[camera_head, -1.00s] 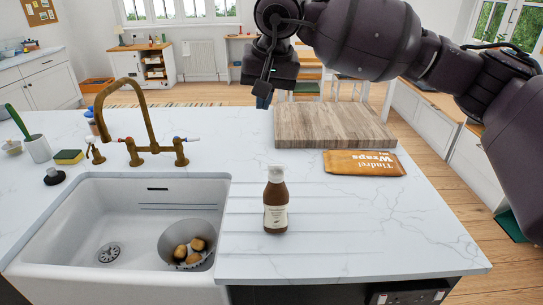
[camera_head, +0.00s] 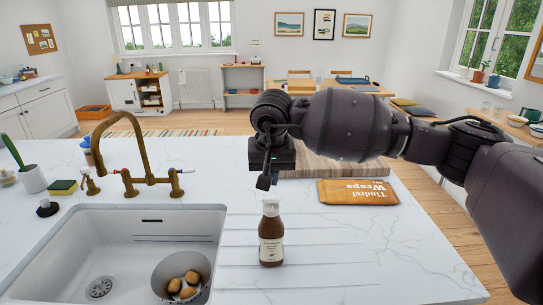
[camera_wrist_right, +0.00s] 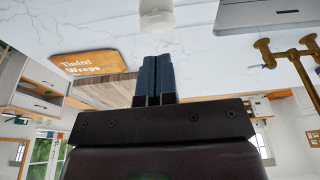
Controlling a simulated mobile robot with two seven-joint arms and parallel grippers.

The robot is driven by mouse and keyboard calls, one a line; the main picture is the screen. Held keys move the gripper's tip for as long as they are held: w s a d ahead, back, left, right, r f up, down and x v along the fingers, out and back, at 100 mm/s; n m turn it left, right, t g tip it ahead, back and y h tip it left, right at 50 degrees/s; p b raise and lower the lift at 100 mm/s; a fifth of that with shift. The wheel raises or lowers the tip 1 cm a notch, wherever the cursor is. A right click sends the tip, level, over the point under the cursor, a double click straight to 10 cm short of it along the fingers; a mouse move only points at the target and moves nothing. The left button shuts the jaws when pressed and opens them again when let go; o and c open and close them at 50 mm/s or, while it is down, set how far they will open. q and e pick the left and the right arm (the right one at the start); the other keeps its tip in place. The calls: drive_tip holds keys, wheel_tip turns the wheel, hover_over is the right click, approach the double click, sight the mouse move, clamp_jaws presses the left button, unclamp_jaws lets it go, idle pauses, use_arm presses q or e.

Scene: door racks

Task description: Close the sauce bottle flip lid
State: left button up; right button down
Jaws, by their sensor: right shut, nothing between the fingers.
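The brown sauce bottle (camera_head: 271,243) stands upright on the white counter, right of the sink, with a cream label and a pale cap (camera_head: 271,208). My right gripper (camera_head: 264,183) is shut and empty, fingers pointing down, just above and slightly left of the cap in the head view. In the right wrist view the closed blue-grey fingertips (camera_wrist_right: 155,58) point at the pale cap (camera_wrist_right: 157,16), with a small gap in the picture. I cannot tell clearly how the flip lid stands. My left gripper is not in view.
The sink (camera_head: 215,222) with a metal bowl (camera_head: 160,270) of potatoes is left of the bottle. A brass tap (camera_head: 146,150) stands behind it. A wooden board (camera_head: 335,169) and an orange wraps packet (camera_head: 357,191) lie behind right. The counter right of the bottle is clear.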

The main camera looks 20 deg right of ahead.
sight(271, 200)
drive_tip(key=shift+s+a+f+p, duration=0.2)
drive_tip(key=shift+s+f, duration=0.3)
drive_tip(key=shift+f, duration=0.25)
drive_tip(key=shift+s+a+f+p, duration=0.1)
drive_tip(key=shift+s+f+p, duration=0.05)
drive_tip(key=shift+s+f, duration=0.45)
drive_tip(key=shift+w+f, duration=0.1)
drive_tip(key=shift+w, duration=0.05)
